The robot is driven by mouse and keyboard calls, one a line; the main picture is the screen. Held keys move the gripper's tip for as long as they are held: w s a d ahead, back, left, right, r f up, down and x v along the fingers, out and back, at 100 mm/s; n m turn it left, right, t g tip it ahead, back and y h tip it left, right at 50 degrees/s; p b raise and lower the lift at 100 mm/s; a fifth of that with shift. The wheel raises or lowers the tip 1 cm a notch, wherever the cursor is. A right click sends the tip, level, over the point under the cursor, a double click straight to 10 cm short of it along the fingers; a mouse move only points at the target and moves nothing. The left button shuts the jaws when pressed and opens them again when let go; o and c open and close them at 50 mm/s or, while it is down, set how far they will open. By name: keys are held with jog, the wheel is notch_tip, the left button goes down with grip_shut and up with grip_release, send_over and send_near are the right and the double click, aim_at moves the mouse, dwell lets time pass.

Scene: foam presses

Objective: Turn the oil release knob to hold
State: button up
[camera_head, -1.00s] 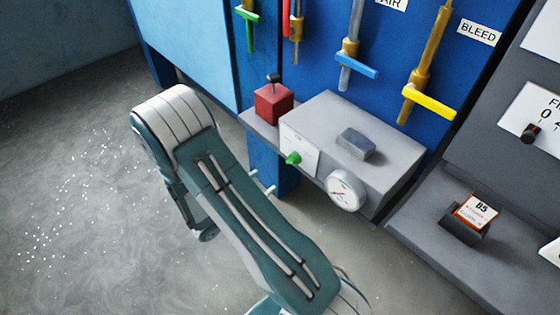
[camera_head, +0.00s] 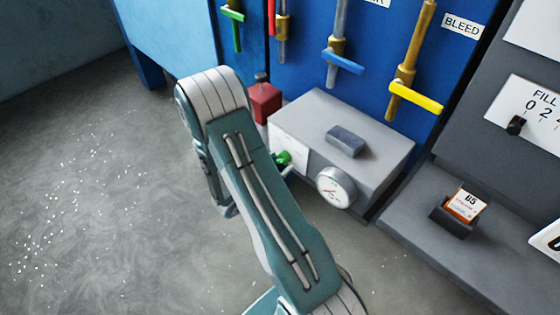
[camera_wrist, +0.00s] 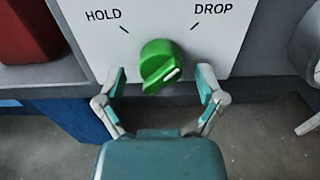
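The green oil release knob (camera_wrist: 160,65) sits on a white plate (camera_wrist: 95,40) marked HOLD at upper left and DROP at upper right. Its white line lies on the right part of the knob, on the DROP side, slanting slightly up to the right. My gripper (camera_wrist: 161,82) is open, one finger to the left and one to the right of the knob, with gaps showing on both sides. In the head view the knob (camera_head: 284,157) shows at the grey box's front, partly hidden by my arm, and most of my gripper is hidden there.
The grey box (camera_head: 380,140) carries a round gauge (camera_head: 335,187) just right of the knob. Blue (camera_head: 342,61) and yellow (camera_head: 415,98) valve handles are above. A grey ledge (camera_head: 420,250) is at right; open floor lies left.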

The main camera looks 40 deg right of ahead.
jog(key=c, duration=1)
jog(key=shift+o, duration=0.2)
jog(key=shift+n, duration=0.4)
jog(key=n, duration=0.3)
jog(key=shift+n, duration=0.4)
jog(key=n, duration=0.4)
jog(key=shift+r+n, duration=0.1)
jog(key=shift+n, duration=0.2)
jog(key=n, duration=0.4)
jog(key=shift+n, duration=0.3)
jog(key=n, duration=0.4)
jog(key=shift+n, duration=0.3)
jog(key=o, duration=1.2)
jog(key=shift+c, duration=0.2)
